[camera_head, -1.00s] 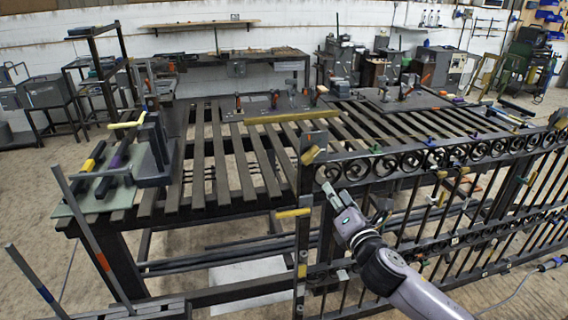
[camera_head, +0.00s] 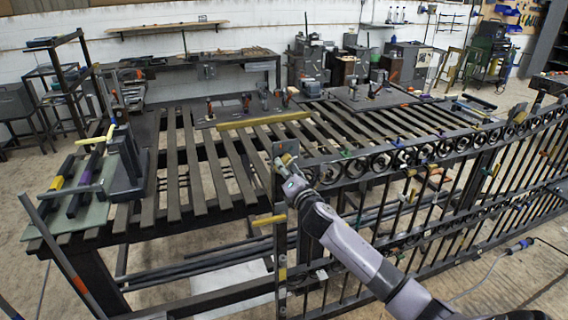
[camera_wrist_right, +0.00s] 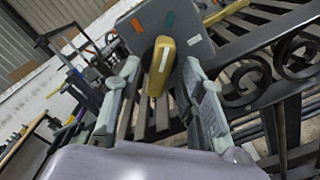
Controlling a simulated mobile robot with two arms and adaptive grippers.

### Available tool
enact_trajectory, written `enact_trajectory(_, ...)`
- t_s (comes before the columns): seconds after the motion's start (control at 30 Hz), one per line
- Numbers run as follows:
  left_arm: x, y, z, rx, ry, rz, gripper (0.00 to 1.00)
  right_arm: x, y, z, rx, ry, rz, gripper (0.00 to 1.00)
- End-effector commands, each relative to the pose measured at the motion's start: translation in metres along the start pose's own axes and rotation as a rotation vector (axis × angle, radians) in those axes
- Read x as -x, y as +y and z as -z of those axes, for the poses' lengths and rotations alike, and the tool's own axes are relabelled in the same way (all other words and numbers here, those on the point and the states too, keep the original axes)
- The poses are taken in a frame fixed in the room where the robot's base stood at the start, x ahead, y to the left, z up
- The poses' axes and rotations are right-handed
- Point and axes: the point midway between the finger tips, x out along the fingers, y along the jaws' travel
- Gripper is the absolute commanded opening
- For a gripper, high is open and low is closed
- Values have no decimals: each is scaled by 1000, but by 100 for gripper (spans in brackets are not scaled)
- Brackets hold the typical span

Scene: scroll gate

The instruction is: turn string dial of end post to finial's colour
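The end post (camera_head: 280,252) stands at the left end of the black scroll gate (camera_head: 400,160). A grey plate (camera_wrist_right: 205,55) at its top carries orange, green and white marks and a yellow dial lever (camera_wrist_right: 158,62). The plate also shows in the head view (camera_head: 284,147). My right gripper (camera_head: 286,166) is at the plate; in the wrist view its two fingers (camera_wrist_right: 160,88) are apart, one on each side of the lever. I cannot tell whether either finger touches it. I cannot make out which part is the finial or its colour. My left gripper is not in view.
A second yellow lever (camera_head: 269,220) sticks out lower on the end post. A slatted table (camera_head: 185,180) lies behind the gate, with a yellow bar (camera_head: 262,120) on it. Several coloured-grip tools lie on a plate (camera_head: 90,205) at its left. Gate bars and scrolls are close to my right arm.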

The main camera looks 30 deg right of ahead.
Motion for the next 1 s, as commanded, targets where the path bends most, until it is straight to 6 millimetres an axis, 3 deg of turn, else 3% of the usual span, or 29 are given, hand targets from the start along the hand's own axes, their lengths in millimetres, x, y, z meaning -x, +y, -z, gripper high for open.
enact_trajectory(0.2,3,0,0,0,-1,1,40,-17,0,0,-1,0,0,37)
enact_trajectory(0.53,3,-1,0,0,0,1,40,-19,0,1,0,1,-1,37)
enact_trajectory(1.0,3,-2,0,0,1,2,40,-19,0,0,0,1,0,5)
